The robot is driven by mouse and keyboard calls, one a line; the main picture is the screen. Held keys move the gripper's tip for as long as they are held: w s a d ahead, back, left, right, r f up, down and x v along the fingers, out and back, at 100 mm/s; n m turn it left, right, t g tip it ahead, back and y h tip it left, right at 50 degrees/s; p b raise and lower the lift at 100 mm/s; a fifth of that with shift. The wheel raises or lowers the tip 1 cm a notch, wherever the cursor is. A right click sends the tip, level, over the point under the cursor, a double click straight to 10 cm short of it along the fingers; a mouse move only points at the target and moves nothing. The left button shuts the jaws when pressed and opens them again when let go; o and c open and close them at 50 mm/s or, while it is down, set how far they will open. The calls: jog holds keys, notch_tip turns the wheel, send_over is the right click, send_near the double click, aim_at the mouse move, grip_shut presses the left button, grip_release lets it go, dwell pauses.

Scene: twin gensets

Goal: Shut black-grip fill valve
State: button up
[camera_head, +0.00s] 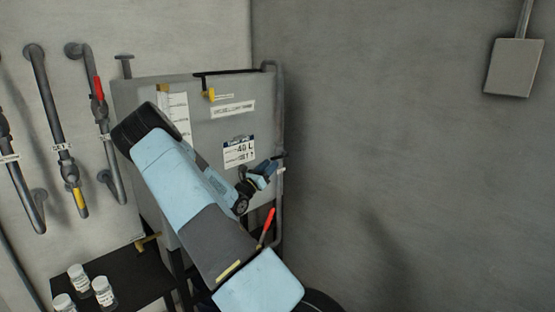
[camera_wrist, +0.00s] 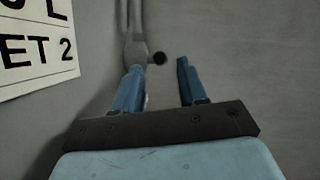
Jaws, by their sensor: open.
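The fill valve's black grip (camera_wrist: 158,58) shows in the wrist view as a small dark round end. It sits just right of a grey vertical pipe with a thicker fitting (camera_wrist: 136,48). My gripper (camera_wrist: 156,85) is open, with its blue fingers apart. The black grip appears beyond the fingertips, between them in the picture, and nothing is held. In the head view my gripper (camera_head: 272,167) is at the right edge of the grey tank (camera_head: 225,125), by the vertical pipe (camera_head: 279,100). There the gripper largely covers the valve, so the grip's angle is unclear.
A red handle (camera_head: 267,225) is below my gripper. Wall pipes at left carry red (camera_head: 98,88) and yellow (camera_head: 78,198) handles. A black table (camera_head: 125,268) holds white-capped jars (camera_head: 103,292). Bare wall (camera_head: 400,150) lies to the right. A label (camera_wrist: 38,48) is at the wrist view's left.

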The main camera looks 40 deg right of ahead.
aim_at(276, 158)
jog(key=shift+x, duration=2.7)
grip_shut()
